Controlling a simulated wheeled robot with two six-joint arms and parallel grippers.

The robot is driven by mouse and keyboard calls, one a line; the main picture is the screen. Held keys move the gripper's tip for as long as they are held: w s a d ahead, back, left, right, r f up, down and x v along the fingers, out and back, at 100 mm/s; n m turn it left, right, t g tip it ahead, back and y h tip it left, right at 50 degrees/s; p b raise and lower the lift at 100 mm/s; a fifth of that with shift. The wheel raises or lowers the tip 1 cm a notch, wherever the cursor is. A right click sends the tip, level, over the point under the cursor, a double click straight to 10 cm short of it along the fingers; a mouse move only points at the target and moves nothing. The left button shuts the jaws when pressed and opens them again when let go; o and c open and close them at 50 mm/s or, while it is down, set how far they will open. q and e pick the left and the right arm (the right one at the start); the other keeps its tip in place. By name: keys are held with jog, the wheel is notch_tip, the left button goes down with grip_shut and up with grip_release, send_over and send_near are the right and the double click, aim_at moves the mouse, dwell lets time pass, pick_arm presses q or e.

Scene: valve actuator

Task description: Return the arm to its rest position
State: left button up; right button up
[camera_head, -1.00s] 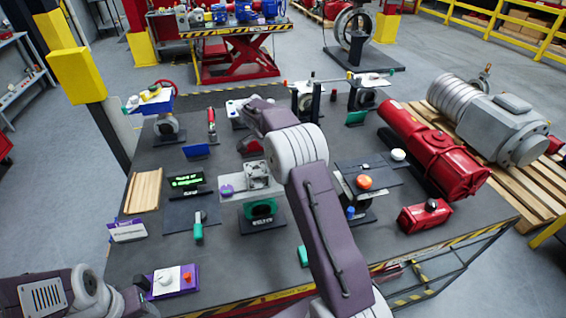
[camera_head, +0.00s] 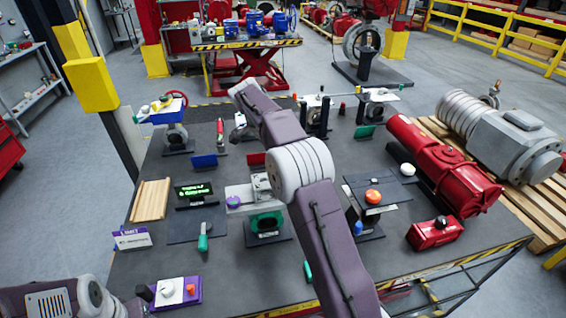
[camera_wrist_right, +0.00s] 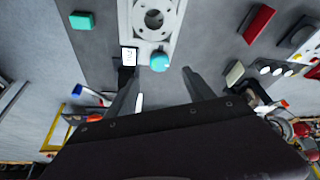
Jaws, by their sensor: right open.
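My right arm (camera_head: 330,240) reaches up from the bottom centre of the head view, and its forearm (camera_head: 270,115) points toward the far side of the dark workbench (camera_head: 150,262). Its wrist end is above the back half of the bench; the fingers are hard to make out there. In the right wrist view the right gripper (camera_wrist_right: 161,72) is open, its two dark fingers apart with nothing held. A teal round knob (camera_wrist_right: 160,61) on a pale plate (camera_wrist_right: 155,22) shows near the fingertips.
A green-ringed valve (camera_head: 265,222) stands beside my right arm. An orange-button box (camera_head: 373,197) and red cylinder actuator (camera_head: 440,165) are to the right. A purple control box (camera_head: 178,290) sits near the left arm. The wooden block (camera_head: 151,200) and lit display (camera_head: 193,190) are at left.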

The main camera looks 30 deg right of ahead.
jog(key=s+a+f+n+y+b, duration=0.2)
jog(key=s+a+f+n, duration=0.3)
jog(key=s+f+n, duration=0.3)
jog(key=s+a+f+n+y+b, duration=0.2)
jog(key=s+a+f+n, duration=0.4)
jog(key=s, duration=1.1)
notch_tip(320, 180, down, 4)
jog(key=shift+s+f+n+y, duration=0.15)
jog(key=shift+n+y, duration=0.25)
jog(key=shift+n, duration=0.6)
jog(key=shift+s, duration=0.1)
